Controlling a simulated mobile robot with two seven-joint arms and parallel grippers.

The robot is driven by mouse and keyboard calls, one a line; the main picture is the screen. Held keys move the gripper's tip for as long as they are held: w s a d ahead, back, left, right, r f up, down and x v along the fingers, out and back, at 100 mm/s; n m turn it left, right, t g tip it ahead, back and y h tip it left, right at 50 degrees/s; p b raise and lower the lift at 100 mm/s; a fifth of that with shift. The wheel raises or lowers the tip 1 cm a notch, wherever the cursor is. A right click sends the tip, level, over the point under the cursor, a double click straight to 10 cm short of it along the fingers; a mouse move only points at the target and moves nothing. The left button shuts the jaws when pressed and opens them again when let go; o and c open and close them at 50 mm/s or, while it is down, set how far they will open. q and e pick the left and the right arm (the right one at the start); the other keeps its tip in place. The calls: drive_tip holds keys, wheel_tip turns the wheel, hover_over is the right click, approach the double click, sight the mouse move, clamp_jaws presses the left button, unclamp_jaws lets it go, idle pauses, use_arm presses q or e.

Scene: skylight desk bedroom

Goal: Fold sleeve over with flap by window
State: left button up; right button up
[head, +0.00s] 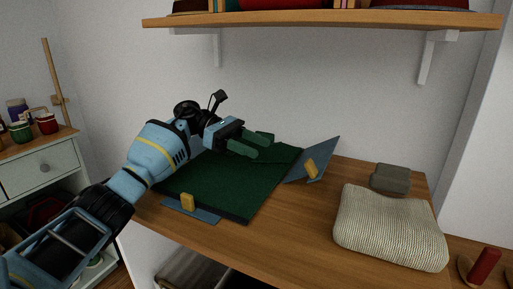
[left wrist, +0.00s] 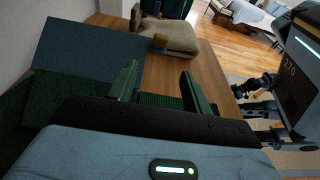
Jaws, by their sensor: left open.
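A dark green knitted garment (head: 225,178) lies spread on a blue folding board on the desk. The right flap (head: 322,158), with a yellow grip (head: 311,168), is tilted up from the desk. It also shows in the left wrist view (left wrist: 85,52). The near flap (head: 200,214), with its own yellow grip (head: 187,202), lies flat at the board's front edge. My left gripper (head: 266,146) is open and empty over the garment's far right part, left of the tilted flap. The arm hides the garment's far left part. The head view does not show my right gripper.
A folded cream knit (head: 390,228) and a small grey-green folded cloth (head: 390,178) lie on the wooden desk (head: 290,235), right of the board. A wall shelf (head: 330,20) hangs above. A drawer cabinet (head: 38,172) stands at the left.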

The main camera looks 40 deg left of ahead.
use_arm(q)
drive_tip(key=v, duration=0.6)
drive_tip(key=shift+s+a, duration=0.2)
drive_tip(key=shift+a, duration=0.1)
idle(0.3)
